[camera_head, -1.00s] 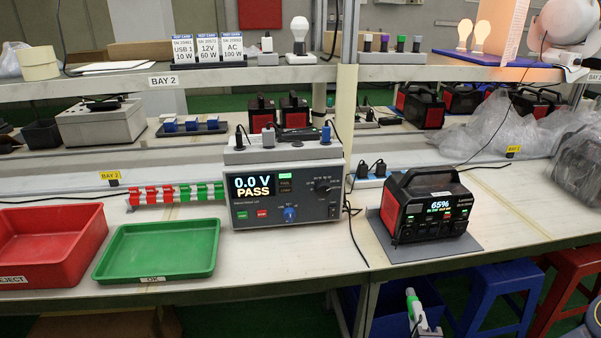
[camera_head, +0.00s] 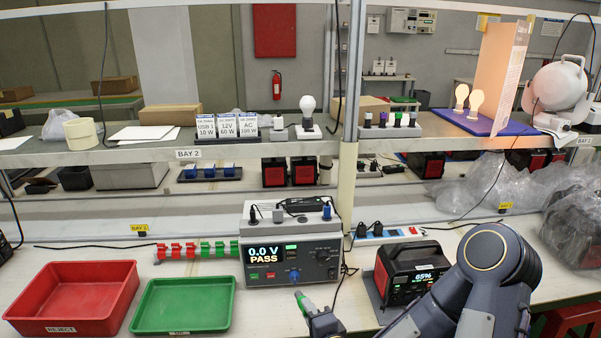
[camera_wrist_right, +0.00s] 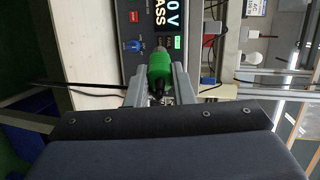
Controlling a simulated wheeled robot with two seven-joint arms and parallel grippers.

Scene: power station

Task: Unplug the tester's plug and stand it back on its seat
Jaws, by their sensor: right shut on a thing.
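The tester (camera_head: 290,262) stands mid-table, its display reading 0.0 V PASS. It also shows in the wrist view (camera_wrist_right: 146,32). On its top, a pale rack (camera_head: 300,215) holds a black plug (camera_head: 252,214), a grey plug (camera_head: 278,215) and a blue plug (camera_head: 327,212). My right gripper (camera_head: 308,309) is low in front of the tester, shut on a green plug (camera_head: 302,301) with a pale tip. The wrist view shows the green plug (camera_wrist_right: 160,70) between the fingers, tip towards the tester's front. Whether it touches the tester is unclear. My left gripper is out of view.
The power station (camera_head: 405,268), reading 65%, stands right of the tester, partly behind my right arm. A green tray (camera_head: 183,326) and a red REJECT tray (camera_head: 60,328) lie left. A shelf (camera_head: 250,147) spans behind. A loose cable (camera_head: 345,275) lies between tester and power station.

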